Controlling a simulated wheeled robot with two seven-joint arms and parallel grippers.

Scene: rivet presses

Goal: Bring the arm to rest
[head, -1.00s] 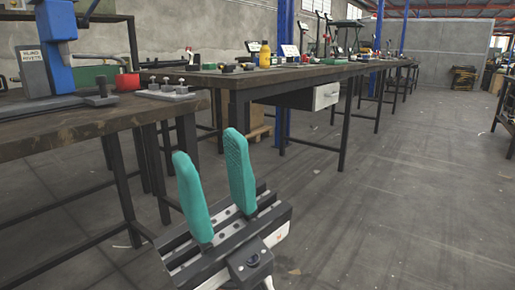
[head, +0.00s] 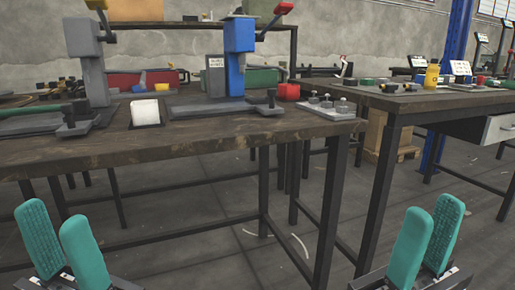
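My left gripper (head: 68,245) is at the lower left in the head view. Its two teal fingers stand apart with nothing between them. My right gripper (head: 427,240) is at the lower right, also with its teal fingers apart and empty. Both grippers are in front of the workbench and appear below its top, touching nothing that I can see. My arms behind the grippers are mostly out of the picture.
A wooden workbench (head: 200,146) carries a grey press (head: 88,65), a blue press (head: 239,62), a white block (head: 145,112) and a plate with several metal pegs (head: 328,106). A second bench (head: 415,103) stands right. Open floor lies between and below.

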